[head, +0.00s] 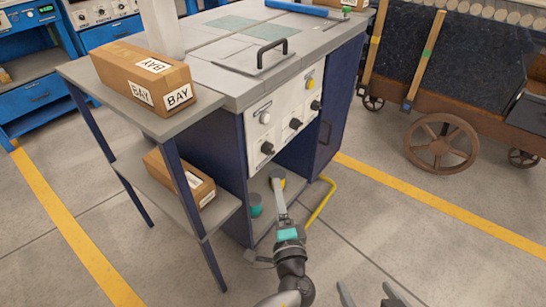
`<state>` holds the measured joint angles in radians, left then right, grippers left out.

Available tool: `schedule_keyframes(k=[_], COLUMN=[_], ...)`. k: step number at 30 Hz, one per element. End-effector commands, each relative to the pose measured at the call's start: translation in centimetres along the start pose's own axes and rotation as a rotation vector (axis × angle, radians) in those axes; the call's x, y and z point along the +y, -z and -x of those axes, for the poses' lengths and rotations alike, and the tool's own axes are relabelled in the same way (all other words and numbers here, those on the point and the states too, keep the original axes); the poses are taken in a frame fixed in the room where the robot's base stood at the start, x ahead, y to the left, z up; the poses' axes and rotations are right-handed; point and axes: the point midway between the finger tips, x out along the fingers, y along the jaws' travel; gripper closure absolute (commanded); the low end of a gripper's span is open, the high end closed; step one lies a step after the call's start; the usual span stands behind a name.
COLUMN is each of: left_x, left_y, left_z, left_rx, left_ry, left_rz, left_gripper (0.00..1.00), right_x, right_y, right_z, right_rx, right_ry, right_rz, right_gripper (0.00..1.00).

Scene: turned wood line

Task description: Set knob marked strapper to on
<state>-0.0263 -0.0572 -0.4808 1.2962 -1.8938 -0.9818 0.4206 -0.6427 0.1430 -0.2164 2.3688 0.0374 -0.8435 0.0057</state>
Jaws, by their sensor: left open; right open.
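The control panel (284,112) is a white plate on the front of the grey-topped bench. It carries three black knobs: a lower left one (267,148), a middle one (295,124) and a right one (315,105). A pale round part (265,117) and a yellow one (310,84) sit above them. The markings are too small to read, so I cannot tell which knob is the strapper or how it is set. My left gripper (279,190) is open, below and in front of the panel, apart from the knobs. My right gripper (370,293) is open and empty at the bottom edge.
A side shelf (165,122) left of the bench holds a cardboard box (135,68) marked BAY, with another box (168,168) below. A yellow bent rail (322,205) stands low by the bench. A wheeled wooden cart (440,140) is at right. The floor between is clear.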

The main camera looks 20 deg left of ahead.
Motion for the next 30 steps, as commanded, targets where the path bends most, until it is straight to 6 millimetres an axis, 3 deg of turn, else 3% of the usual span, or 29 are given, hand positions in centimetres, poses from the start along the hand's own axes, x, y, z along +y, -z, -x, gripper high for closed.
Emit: schedule_keyframes(k=[15,30], left_x=[0.2,0.2], left_y=[0.0,0.0], left_z=[-7.2,-12.4], left_rx=[-0.001,-0.001], left_ry=[-0.002,-0.003], left_rz=[0.000,-0.001], left_gripper=[0.26,0.26], right_x=[-2.7,-4.8], right_y=[1.5,2.7], right_z=[-1.0,0.0], right_rx=[0.269,0.531], right_ry=[0.074,0.133], right_rz=[-0.028,-0.082], right_gripper=[0.03,0.03])
